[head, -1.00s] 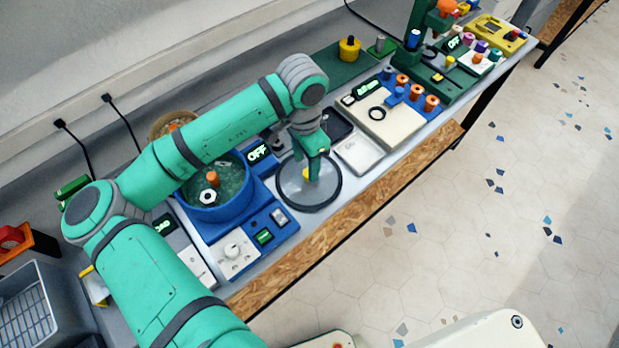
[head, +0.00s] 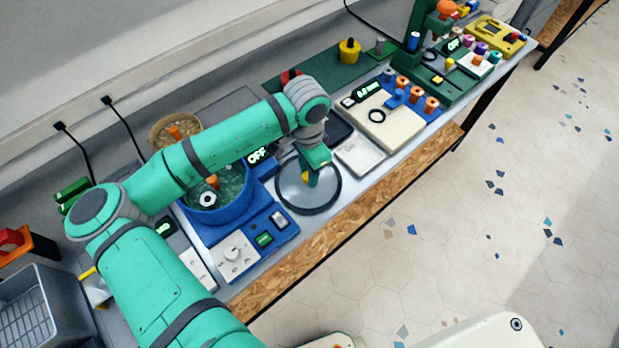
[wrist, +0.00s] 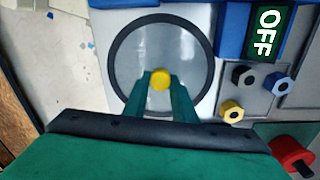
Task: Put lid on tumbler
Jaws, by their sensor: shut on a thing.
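The lid (head: 326,194) is a clear round disc with a black rim and a yellow knob in its middle. It lies at the bench's front edge, right of the tumbler; whether it touches the bench I cannot tell. My gripper (head: 309,180) is above the lid, shut on its knob. In the wrist view the lid (wrist: 190,45) fills the upper middle, with the yellow knob (wrist: 160,79) between the fingertips. The tumbler (head: 214,212) is a blue open bowl on a blue base. It holds greenish contents, and my arm hides part of its back.
A beige plate with a black ring (head: 377,115) and a pale tray (head: 359,155) stand right of the lid. In the wrist view, several hex nuts, one yellow (wrist: 231,111), and a red knob (wrist: 290,152) lie nearby. A grey crate (head: 35,310) is at lower left.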

